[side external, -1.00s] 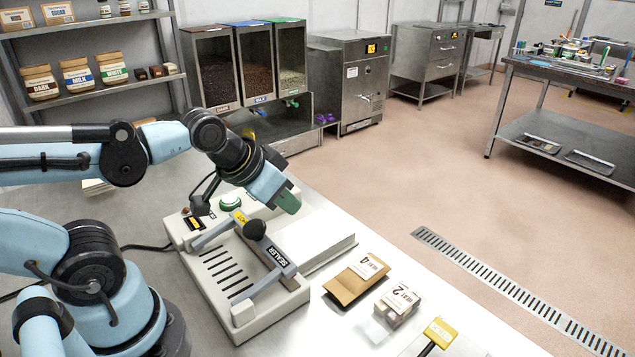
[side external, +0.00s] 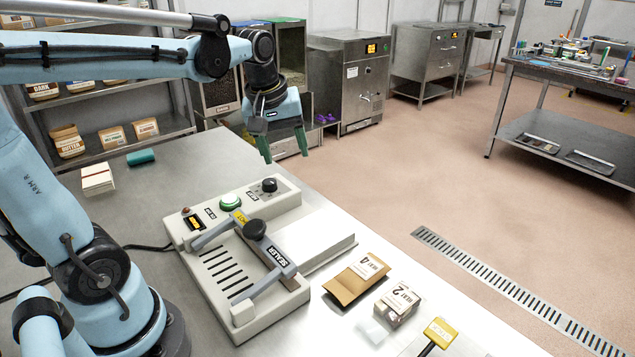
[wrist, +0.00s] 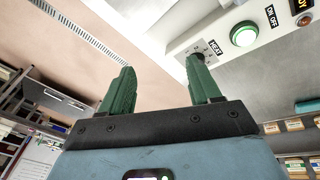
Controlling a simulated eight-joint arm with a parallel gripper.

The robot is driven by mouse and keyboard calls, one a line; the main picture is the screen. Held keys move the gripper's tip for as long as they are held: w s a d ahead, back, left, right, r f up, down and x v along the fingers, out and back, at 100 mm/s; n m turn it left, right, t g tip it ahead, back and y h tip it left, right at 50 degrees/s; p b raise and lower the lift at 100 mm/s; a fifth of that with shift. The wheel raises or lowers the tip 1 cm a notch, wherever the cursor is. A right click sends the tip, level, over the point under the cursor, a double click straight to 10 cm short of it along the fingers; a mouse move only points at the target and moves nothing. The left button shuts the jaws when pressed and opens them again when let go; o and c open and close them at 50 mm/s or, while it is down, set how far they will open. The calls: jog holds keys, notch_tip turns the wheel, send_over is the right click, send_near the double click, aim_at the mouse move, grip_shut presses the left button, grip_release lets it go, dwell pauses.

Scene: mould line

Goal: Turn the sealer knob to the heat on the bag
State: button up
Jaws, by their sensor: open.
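The sealer (side external: 207,282) is a pale box on the bench with a slotted bed and a hinged arm marked SEALER. Its black heat knob (side external: 270,185) stands at the rear right of the panel; its setting is too small to read. In the wrist view a finger largely hides the knob beside the HEAT label (wrist: 216,46). A brown bag (side external: 346,288) has a label with a 4, and a clear bag (side external: 397,312) has a label reading HEAT 2. My gripper (side external: 284,157) is open and empty, raised above and behind the knob, apart from it.
A yellow-tagged tool (side external: 438,333) lies front right. A teal block (side external: 141,157) and a white stack (side external: 97,178) lie at the back left. Hoppers stand behind.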

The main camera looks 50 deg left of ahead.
aim_at(270, 181)
jog(key=w+a+n+g+h, duration=0.1)
jog(key=w+a+n+g, duration=0.25)
jog(key=a+n, duration=0.75)
jog(key=f, duration=1.3)
jog(key=shift+s, duration=0.4)
jog(key=c, duration=1.1)
jog(key=shift+o, duration=0.2)
